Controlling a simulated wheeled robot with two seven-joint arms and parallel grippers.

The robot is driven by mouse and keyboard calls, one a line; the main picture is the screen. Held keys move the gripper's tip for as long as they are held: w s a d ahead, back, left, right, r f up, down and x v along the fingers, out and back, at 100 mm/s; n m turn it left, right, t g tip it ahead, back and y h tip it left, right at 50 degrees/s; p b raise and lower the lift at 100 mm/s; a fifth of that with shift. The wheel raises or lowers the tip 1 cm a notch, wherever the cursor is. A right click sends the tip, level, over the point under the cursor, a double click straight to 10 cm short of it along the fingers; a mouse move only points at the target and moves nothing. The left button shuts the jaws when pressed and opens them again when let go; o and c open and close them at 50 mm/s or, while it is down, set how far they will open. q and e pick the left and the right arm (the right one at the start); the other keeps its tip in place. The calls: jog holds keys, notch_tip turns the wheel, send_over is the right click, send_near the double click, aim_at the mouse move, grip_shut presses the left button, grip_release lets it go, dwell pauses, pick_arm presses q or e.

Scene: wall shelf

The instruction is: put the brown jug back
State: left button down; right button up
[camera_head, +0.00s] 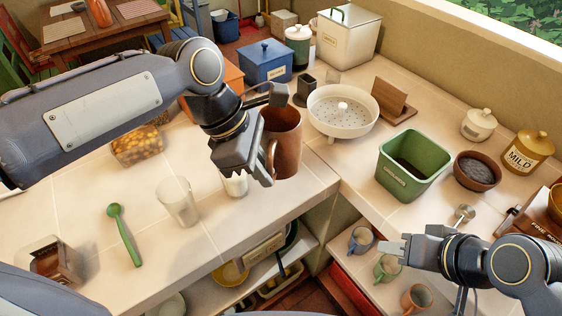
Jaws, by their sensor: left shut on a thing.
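The brown jug (287,143) is upright at the front edge of the counter, near the inner corner. Its handle faces left, toward my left gripper. My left gripper (258,140) is shut on the jug at its handle side; the gripper and wrist hide part of the jug's left side. I cannot tell whether the jug's base touches the counter. My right gripper (392,250) is empty at the lower right, above the small mugs on the lower shelf. Its fingers point left, and their gap is too small to judge.
A white colander (343,112) stands right behind the jug, with a green bin (413,165) further right. A clear glass (178,202) and a white cup (235,184) stand left of the jug. A green spoon (124,234) lies left. Small mugs (387,268) stand below my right gripper.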

pick_arm(q)
jog(key=w+f, duration=0.1)
jog(key=w, duration=0.3)
jog(key=w+d+f+p, duration=0.1)
jog(key=w, duration=0.1)
jog(key=shift+w+f, duration=0.25)
jog(key=shift+f, duration=0.1)
jog(key=w+f, duration=0.2)
jog(key=f, duration=0.1)
jog(key=w+f, duration=0.1)
jog(key=shift+w+d+f, duration=0.25)
jog(key=shift+w+f, duration=0.1)
jog(key=f, duration=0.1)
jog(key=w+f, duration=0.1)
jog(key=f, duration=0.1)
jog(key=shift+f, duration=0.65)
jog(key=shift+f, duration=0.2)
jog(key=c, duration=1.5)
grip_release()
